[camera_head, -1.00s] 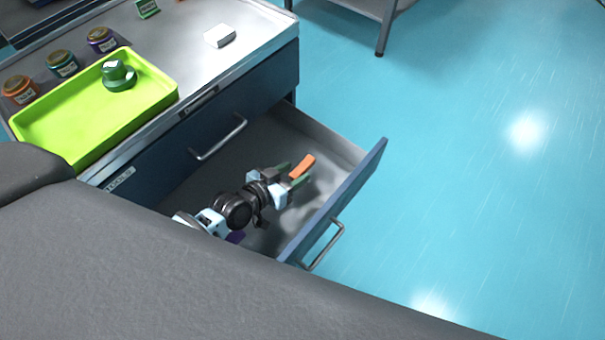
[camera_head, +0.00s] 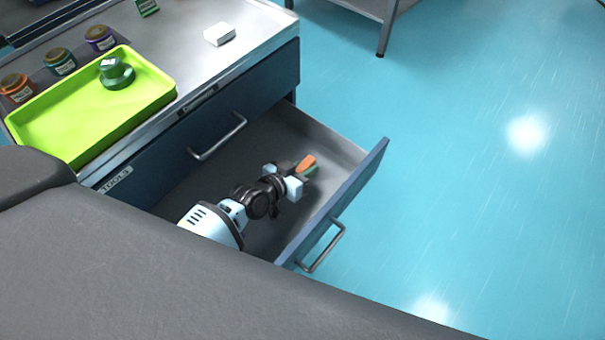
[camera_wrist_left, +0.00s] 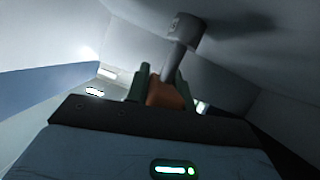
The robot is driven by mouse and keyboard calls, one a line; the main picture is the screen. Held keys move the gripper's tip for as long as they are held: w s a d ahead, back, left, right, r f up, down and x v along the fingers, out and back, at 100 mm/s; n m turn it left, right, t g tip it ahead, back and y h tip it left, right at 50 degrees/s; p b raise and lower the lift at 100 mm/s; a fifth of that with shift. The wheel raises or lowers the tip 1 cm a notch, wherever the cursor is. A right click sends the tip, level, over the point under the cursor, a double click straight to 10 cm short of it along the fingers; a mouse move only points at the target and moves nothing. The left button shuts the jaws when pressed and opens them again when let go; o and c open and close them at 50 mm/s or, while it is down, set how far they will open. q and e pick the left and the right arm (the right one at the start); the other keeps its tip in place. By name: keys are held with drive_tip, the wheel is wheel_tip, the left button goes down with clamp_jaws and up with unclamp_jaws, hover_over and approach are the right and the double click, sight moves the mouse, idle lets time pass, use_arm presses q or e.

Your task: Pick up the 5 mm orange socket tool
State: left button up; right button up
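The orange socket tool (camera_head: 306,163) is inside the open drawer, near its right end. In the left wrist view its orange handle (camera_wrist_left: 166,95) lies between the green fingers, with a grey metal shaft and a wider socket end (camera_wrist_left: 187,29) pointing away from me. My left gripper (camera_head: 308,168) is around the handle, and both fingers appear to press against its sides. Much of the handle is hidden by the gripper in the head view. No size marking is readable. My right gripper is not in view.
The open drawer (camera_head: 340,150) has a blue front panel (camera_head: 350,200) with a metal handle, close to my left gripper. Above it, the tabletop carries a lime tray (camera_head: 60,145) with a green-topped object (camera_head: 117,75), several jars and a white block (camera_head: 219,34). Open floor lies right.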

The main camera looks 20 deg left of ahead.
use_arm(q)
clamp_jaws()
wheel_tip(320, 180, up, 9)
drive_tip(key=p, duration=0.3)
drive_tip(key=shift+r, duration=0.5)
